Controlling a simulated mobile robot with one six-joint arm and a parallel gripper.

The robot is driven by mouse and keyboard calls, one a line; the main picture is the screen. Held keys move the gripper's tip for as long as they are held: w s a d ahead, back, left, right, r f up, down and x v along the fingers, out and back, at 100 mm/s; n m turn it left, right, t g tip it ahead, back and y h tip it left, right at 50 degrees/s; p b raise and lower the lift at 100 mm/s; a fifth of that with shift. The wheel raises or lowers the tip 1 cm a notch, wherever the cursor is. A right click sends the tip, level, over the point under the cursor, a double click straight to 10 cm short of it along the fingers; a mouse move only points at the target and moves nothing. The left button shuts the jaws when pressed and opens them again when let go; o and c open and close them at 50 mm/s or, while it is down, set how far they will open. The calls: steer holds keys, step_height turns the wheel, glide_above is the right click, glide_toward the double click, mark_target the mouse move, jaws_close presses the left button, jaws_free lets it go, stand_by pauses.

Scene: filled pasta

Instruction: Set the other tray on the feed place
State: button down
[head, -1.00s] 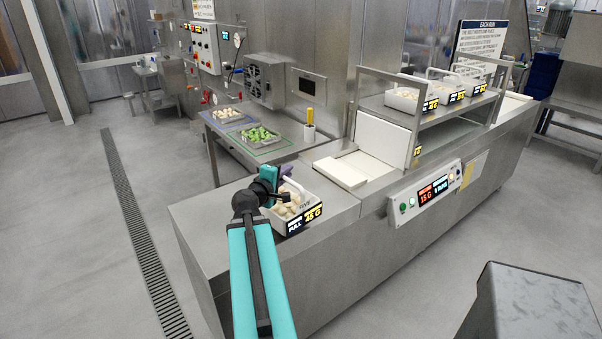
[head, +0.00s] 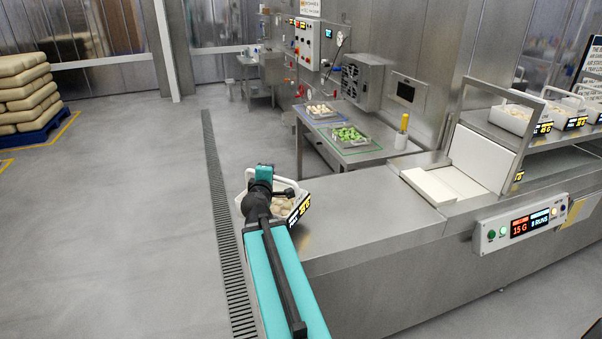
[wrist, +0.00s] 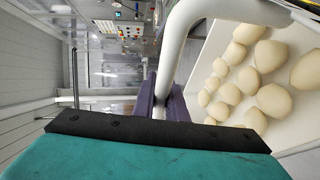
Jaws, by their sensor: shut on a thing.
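My gripper (head: 264,184) is shut on the white handle (wrist: 184,45) of a white tray (head: 303,207). In the wrist view a purple finger (wrist: 150,104) lies against the handle, and the tray (wrist: 212,72) holds several pale round pasta pieces (wrist: 255,85). In the head view my arm hides part of this tray. It has a dark label with yellow figures and shows near the left end of the steel counter (head: 375,205). I cannot tell whether it touches the counter. Similar white trays (head: 515,118) stand on the raised shelf at right.
White plates (head: 430,187) and a control panel (head: 520,226) are at right. Open floor lies left.

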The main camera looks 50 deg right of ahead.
steer(key=w+a+r+n+t+y, duration=0.1)
steer(key=w+a+n+t+y, duration=0.1)
steer(key=w+a, duration=0.35)
steer(key=w+a+r+n+t+y, duration=0.1)
steer(key=w+a+n+y, duration=0.15)
steer(key=a, duration=0.65)
steer(key=w+a+r+n+t+y, duration=0.1)
steer(key=w+a+t, duration=0.1)
steer(key=w+a, duration=0.45)
steer(key=w+a+r+n+y, duration=0.1)
steer(key=a+r+n+y, duration=0.1)
steer(key=a, duration=1.1)
steer(key=w+a+r+n+t+y, duration=0.1)
steer(key=a+y, duration=0.4)
steer(key=a, duration=0.8)
steer(key=shift+w+r+n, duration=0.2)
steer(key=shift+r+n, duration=0.6)
steer(key=shift+n, duration=0.35)
